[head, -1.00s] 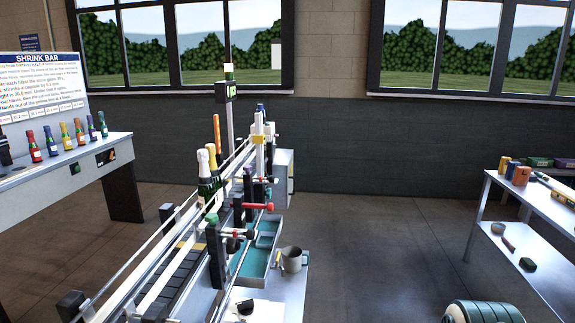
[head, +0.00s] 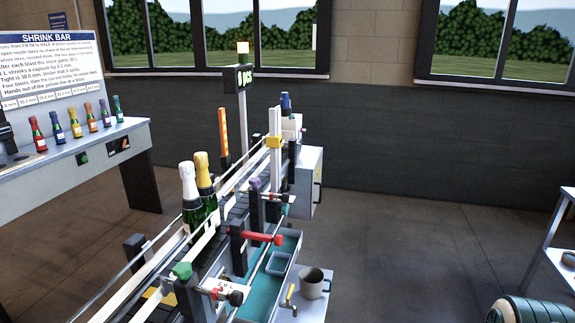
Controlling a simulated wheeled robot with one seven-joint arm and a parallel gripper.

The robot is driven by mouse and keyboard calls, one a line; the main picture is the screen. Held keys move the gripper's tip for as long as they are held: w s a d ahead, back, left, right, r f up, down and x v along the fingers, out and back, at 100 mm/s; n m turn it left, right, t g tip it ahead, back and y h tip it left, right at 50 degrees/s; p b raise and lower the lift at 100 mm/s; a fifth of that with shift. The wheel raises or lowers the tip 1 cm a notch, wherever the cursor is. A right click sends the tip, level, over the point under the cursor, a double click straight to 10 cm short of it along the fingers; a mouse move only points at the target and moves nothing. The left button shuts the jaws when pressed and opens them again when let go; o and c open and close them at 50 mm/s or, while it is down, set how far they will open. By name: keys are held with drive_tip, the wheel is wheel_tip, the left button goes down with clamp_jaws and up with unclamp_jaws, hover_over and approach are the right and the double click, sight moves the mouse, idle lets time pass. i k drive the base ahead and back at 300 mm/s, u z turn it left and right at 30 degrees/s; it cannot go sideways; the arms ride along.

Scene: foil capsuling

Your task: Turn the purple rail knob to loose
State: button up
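The purple rail knob (head: 255,183) is small in the head view. It sits on top of a dark post on the near side of the conveyor line, right of the two bottles. Whether it is tight or loose cannot be told at this size. A green knob (head: 181,270) sits on another post nearer to me. The guide rail (head: 203,242) runs along the conveyor past these posts. My gripper is not in view.
A white-capped bottle (head: 190,195) and a gold-capped bottle (head: 204,178) stand on the conveyor. A red handle (head: 263,238), a teal tray (head: 258,283) and a grey cup (head: 312,284) lie on the near side. Floor (head: 400,240) to the right is open.

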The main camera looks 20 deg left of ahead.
sight(254, 181)
drive_tip(key=i, duration=0.95)
drive_tip(key=u, duration=2.5)
